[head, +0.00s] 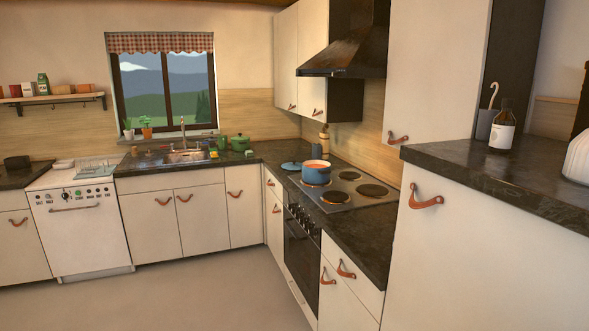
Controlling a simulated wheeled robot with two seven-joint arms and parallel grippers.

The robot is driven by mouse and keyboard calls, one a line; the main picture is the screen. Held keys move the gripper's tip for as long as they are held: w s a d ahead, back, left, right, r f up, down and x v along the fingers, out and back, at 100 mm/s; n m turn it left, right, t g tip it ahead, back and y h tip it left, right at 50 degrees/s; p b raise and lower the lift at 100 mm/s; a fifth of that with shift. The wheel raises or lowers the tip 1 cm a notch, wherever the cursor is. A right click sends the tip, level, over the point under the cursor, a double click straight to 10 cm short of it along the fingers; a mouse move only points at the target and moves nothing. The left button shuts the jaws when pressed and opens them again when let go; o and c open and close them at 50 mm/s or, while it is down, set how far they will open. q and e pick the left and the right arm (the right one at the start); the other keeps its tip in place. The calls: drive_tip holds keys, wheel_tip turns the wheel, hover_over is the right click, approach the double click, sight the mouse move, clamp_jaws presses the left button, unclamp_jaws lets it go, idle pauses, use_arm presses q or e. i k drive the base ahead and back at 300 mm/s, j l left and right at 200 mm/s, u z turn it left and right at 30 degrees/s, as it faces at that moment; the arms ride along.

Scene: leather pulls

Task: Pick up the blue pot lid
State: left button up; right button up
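The blue pot lid (291,166) lies flat on the dark counter, just left of and behind the stove. A blue pot (316,173) with an orange-brown interior stands on the stove's hot plate, close beside the lid. Neither of my grippers shows in the head view.
The dark counter (262,156) runs along the back wall and turns toward me along the right side, with the stove (345,187) set into it. A green pot (240,143) stands near the sink (180,157). A tall counter (450,158) with a bottle (502,130) is at right. The floor (190,295) is clear.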

sight(294, 164)
drive_tip(key=i+j+u, duration=0.35)
drive_tip(key=i, duration=0.4)
drive_tip(key=i+l+u, duration=0.1)
drive_tip(key=i+u, duration=0.2)
drive_tip(key=i, duration=0.45)
drive_tip(key=i+j, duration=0.1)
drive_tip(key=i, duration=2.15)
drive_tip(key=l+z, duration=0.05)
drive_tip(key=l, duration=0.05)
